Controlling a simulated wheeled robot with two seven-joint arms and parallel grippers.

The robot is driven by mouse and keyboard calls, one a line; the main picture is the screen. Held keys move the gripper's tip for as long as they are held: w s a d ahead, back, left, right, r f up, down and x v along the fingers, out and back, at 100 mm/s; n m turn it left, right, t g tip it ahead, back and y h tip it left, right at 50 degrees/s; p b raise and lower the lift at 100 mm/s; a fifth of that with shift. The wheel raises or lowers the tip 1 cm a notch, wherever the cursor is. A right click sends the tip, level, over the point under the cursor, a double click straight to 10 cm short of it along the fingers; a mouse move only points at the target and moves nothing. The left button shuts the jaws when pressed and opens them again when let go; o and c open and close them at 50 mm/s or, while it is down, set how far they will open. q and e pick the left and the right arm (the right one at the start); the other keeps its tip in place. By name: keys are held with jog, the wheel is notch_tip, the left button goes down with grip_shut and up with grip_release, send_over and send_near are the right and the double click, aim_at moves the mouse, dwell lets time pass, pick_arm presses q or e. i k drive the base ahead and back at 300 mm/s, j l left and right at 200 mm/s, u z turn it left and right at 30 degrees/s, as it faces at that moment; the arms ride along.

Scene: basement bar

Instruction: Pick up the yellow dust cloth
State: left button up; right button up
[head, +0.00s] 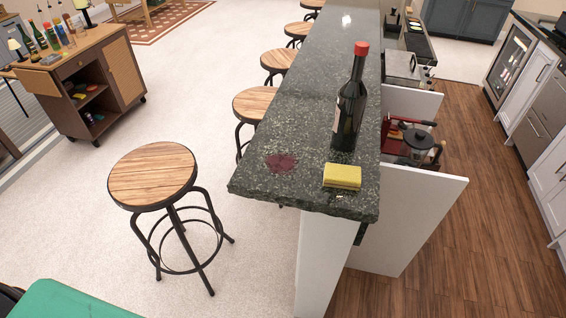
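The yellow dust cloth (342,176) is a small folded block. It lies flat near the front end of the dark green stone bar counter (305,125). A dark wine bottle with a red cap (349,105) stands upright just behind it. A dark red stain (281,162) is on the counter to the left of the cloth. Neither of my grippers shows in the head view, and nothing touches the cloth from above.
Round wooden bar stools, the nearest one (153,177) large in front, line the counter's left side. White panels and a lower shelf with a glass kettle (417,146) are on the right. A bar cart (84,80) holds bottles. Pale floor is open at left, wooden floor at right.

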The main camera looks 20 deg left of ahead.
aim_at(337, 176)
jog(key=u, duration=0.8)
jog(key=k+l+u, duration=0.2)
jog(key=u, duration=0.25)
jog(key=k+l+u, duration=0.25)
jog(key=u, duration=0.15)
jog(key=l, duration=0.1)
